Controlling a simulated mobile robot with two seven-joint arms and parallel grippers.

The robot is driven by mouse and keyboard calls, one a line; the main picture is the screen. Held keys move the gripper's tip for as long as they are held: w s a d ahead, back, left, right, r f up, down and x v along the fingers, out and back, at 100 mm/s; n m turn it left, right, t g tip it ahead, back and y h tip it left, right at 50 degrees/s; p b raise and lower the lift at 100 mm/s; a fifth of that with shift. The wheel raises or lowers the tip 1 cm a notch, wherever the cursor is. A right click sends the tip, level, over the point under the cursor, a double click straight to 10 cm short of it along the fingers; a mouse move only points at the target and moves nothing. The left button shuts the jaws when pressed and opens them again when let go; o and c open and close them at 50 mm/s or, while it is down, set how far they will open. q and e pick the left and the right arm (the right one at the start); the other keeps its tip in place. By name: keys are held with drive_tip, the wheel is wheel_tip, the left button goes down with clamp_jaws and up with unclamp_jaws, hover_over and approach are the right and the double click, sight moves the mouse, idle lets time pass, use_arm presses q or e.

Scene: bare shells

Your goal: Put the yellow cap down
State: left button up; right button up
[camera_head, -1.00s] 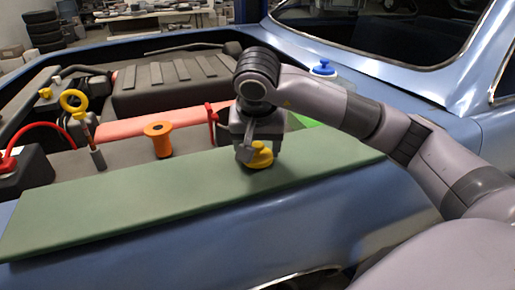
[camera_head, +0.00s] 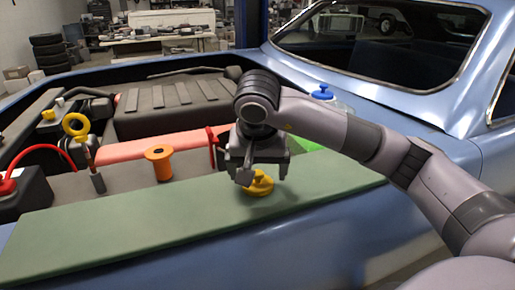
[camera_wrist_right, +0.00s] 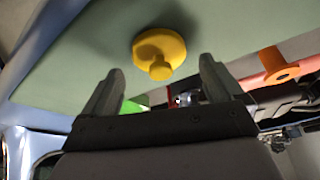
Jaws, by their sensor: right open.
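The yellow cap (camera_head: 258,186) rests on the green mat (camera_head: 130,232) laid along the car's blue fender. It also shows in the right wrist view (camera_wrist_right: 160,50), knob towards the camera, with flat mat around it. My right gripper (camera_head: 263,174) is just above the cap. Its two fingers (camera_wrist_right: 161,72) are spread apart in the wrist view, and the cap lies beyond the fingertips, with nothing between them. One finger overlaps the cap's left edge in the head view. My left gripper is not in view.
An orange spool (camera_head: 159,165), a yellow-ringed tool (camera_head: 84,143) and a red-handled item (camera_head: 211,147) stand behind the mat. A blue-capped container (camera_head: 322,92) is behind my right arm. The mat's left half is clear.

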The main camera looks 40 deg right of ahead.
use_arm(q)
drive_tip(key=p, duration=0.1)
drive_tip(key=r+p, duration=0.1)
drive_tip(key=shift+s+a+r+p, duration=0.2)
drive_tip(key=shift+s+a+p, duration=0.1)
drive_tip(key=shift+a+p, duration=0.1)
use_arm(e)
drive_tip(key=v, duration=1)
drive_tip(key=shift+r, duration=0.15)
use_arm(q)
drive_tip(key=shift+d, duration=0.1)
use_arm(e)
drive_tip(key=shift+s+a, duration=0.1)
